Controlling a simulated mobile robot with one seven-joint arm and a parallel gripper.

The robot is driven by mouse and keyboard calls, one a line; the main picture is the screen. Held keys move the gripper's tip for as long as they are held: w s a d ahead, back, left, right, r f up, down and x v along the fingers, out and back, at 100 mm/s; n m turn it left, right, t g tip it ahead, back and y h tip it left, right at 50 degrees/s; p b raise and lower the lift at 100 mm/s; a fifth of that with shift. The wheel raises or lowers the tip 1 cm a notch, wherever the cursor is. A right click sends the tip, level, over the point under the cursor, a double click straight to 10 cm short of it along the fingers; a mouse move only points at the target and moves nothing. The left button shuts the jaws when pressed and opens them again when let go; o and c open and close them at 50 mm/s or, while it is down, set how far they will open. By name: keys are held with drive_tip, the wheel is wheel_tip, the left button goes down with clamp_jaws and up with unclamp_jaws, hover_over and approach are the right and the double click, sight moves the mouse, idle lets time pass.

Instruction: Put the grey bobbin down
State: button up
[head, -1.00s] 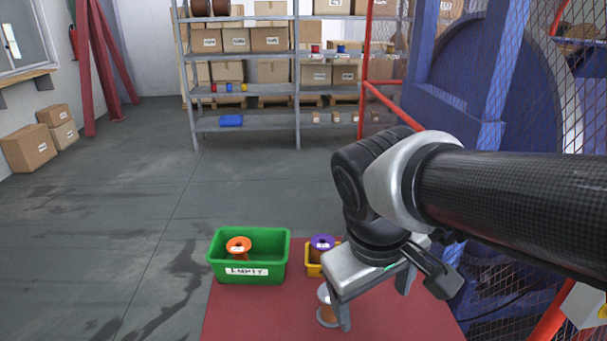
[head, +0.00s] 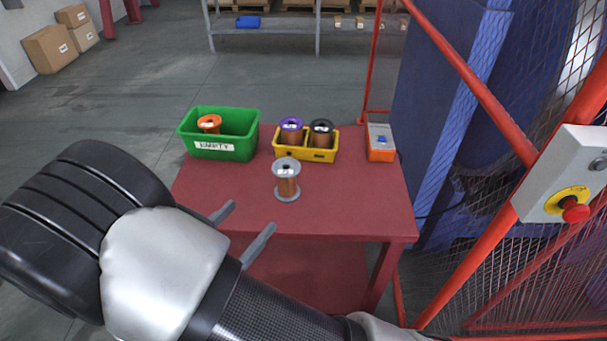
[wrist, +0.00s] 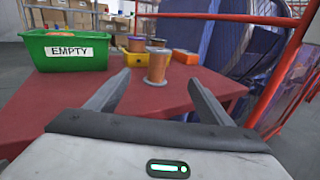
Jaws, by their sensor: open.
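The grey bobbin (head: 287,179), with grey flanges and copper-coloured wire, stands upright on the red table (head: 340,200), in front of the yellow bin. It also shows upright in the wrist view (wrist: 157,67), beyond my fingertips. My gripper (head: 248,224) is open and empty near the table's front edge, apart from the bobbin. In the wrist view my two fingers (wrist: 157,82) are spread, with nothing between them.
A green bin (head: 222,150) labelled EMPTY holds an orange bobbin (head: 209,123). A yellow bin (head: 307,154) holds a purple bobbin (head: 291,130) and a black bobbin (head: 321,132). An orange-and-grey box (head: 380,142) stands at right. A red-framed mesh fence (head: 470,75) borders the table's right.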

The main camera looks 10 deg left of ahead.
sight(278, 184)
drive_tip(key=shift+n, duration=0.3)
drive_tip(key=x, duration=1.1)
drive_tip(key=shift+w+a+f+b, duration=0.2)
drive_tip(key=shift+w+a+b, duration=0.1)
drive_tip(key=shift+w+b, duration=0.05)
drive_tip(key=shift+f+b+x, duration=0.2)
drive_tip(key=shift+x, duration=1.2)
drive_tip(key=shift+f+b+x, duration=0.15)
drive_tip(key=shift+x, duration=1.25)
drive_tip(key=c, duration=1.5)
drive_tip(key=shift+o, duration=0.2)
wheel_tip(278, 184, up, 10)
drive_tip(key=p, duration=0.2)
drive_tip(key=d+f+m+g+h, duration=0.1)
drive_tip(key=d+m+g+h, duration=0.45)
drive_tip(key=d, duration=1.85)
wheel_tip(278, 184, up, 8)
drive_tip(key=n+t+y+p, duration=0.4)
drive_tip(key=t+p, duration=0.1)
drive_tip(key=p, duration=1)
drive_tip(key=shift+s+f, duration=0.15)
drive_tip(key=shift+s, duration=0.15)
